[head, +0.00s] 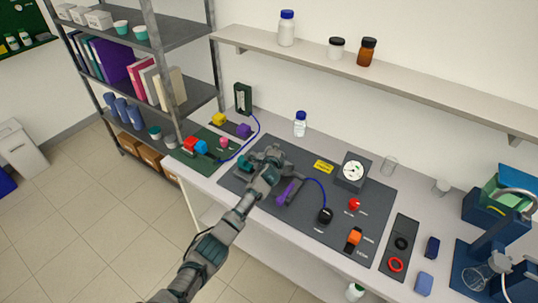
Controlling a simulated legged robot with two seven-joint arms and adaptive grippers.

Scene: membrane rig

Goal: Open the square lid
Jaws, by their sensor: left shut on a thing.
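My left gripper (266,158) reaches from the lower left over the dark mat (332,237) on the bench. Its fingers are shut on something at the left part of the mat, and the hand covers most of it. The square lid does not show clearly; what the fingers hold appears to be it, but its shape and how far it is open cannot be told. A purple part (288,192) lies just right of my wrist, with a blue hose running from it to a black round fitting (325,215). My right gripper is not in view.
A gauge (353,171), a red knob (354,204) and an orange switch (353,239) stand on the mat's right side. A white bottle with a blue cap (300,124) stands behind. A green board (205,148) with coloured blocks lies to the left. A shelf (390,79) overhangs the back.

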